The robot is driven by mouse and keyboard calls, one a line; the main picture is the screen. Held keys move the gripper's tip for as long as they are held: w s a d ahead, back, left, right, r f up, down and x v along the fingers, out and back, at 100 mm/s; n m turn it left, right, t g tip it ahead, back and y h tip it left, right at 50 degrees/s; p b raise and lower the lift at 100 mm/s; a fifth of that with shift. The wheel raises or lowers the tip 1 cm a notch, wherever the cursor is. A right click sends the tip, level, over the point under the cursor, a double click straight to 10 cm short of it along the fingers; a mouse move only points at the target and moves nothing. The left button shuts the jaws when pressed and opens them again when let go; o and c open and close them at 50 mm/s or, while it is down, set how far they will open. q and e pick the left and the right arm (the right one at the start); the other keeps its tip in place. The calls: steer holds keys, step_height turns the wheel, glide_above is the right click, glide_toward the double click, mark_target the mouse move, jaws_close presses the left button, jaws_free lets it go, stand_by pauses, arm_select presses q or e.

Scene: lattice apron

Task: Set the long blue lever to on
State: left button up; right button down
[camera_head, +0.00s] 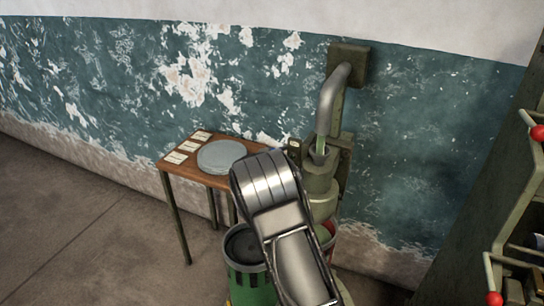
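I see no long blue lever in the head view. Neither of my grippers shows. A shiny metal arm link of mine rises from the bottom middle and covers part of the olive machine and the bins behind it. Levers with a red ball knob (537,132) and another red knob (494,299) show on an olive frame at the right edge; their full shape is cut off.
A small wooden table (178,170) with a grey round plate (221,156) and several white cards stands by the wall. An olive machine (320,185) with a bent grey pipe (330,100) stands right of it. A green bin (250,286) is below. Floor at left is clear.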

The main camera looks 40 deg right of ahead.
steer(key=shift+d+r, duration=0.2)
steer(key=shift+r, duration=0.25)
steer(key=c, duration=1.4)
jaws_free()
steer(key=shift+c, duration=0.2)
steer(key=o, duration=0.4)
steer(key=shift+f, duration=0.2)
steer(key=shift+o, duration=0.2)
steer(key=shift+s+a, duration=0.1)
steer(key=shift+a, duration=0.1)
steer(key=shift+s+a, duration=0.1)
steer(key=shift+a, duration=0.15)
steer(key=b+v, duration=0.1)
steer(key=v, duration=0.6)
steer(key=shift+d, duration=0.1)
